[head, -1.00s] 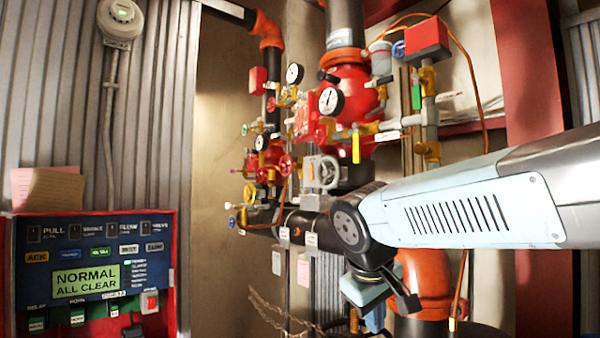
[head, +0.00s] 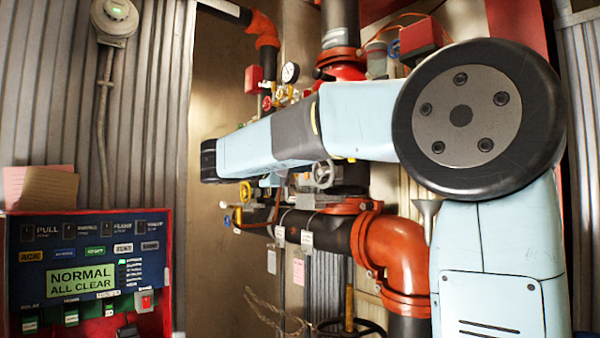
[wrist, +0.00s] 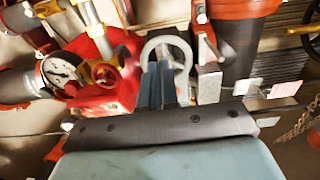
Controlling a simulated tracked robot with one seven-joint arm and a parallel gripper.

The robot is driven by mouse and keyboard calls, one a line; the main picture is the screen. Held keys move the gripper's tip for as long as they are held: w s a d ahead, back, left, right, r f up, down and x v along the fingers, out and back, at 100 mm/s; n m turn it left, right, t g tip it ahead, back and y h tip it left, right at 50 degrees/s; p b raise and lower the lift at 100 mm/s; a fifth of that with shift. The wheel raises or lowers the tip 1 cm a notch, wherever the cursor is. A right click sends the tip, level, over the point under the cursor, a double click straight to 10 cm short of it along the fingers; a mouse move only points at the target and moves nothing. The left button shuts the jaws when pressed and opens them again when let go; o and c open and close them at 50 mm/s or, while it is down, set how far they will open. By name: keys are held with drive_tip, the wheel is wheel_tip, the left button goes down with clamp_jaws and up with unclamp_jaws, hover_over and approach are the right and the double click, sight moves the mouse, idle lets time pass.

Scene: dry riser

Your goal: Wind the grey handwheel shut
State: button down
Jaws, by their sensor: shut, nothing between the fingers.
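The grey handwheel (head: 323,174) shows in the head view just below my arm, in front of dark pipework. In the wrist view the handwheel's pale ring (wrist: 167,40) is at the top centre. My gripper (wrist: 158,72) is shut and empty, its two blue-grey fingers together. The fingertips overlap the lower part and opening of the ring in the wrist view. I cannot tell whether they touch it or are inside it. In the head view my fingers are not clearly visible behind the arm.
A dial gauge (wrist: 60,72) and red valve body (wrist: 110,85) sit left of the wheel in the wrist view. An orange pipe elbow (head: 398,250) stands below right in the head view. An alarm panel (head: 88,265) is at lower left.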

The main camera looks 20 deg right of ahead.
sight(331, 171)
drive_tip(key=w+d+r, duration=0.3)
drive_tip(key=w, duration=0.2)
drive_tip(key=w+f, duration=0.1)
drive_tip(key=a+f, duration=0.1)
drive_tip(key=w+f, duration=0.1)
drive_tip(key=f, duration=0.1)
drive_tip(key=shift+w+a, duration=0.25)
drive_tip(key=shift+w, duration=0.1)
drive_tip(key=s+f, duration=0.1)
drive_tip(key=s+d+f, duration=0.1)
drive_tip(key=s+f, duration=0.1)
drive_tip(key=shift+d, duration=0.1)
drive_tip(key=s+d+r, duration=0.2)
drive_tip(key=shift+s+r, duration=0.3)
drive_tip(key=shift+s+d+r, duration=0.2)
drive_tip(key=shift+s+r, duration=0.1)
drive_tip(key=shift+r, duration=0.1)
drive_tip(key=shift+w+d, duration=0.25)
drive_tip(key=shift+d, duration=0.4)
drive_tip(key=shift+a, duration=0.1)
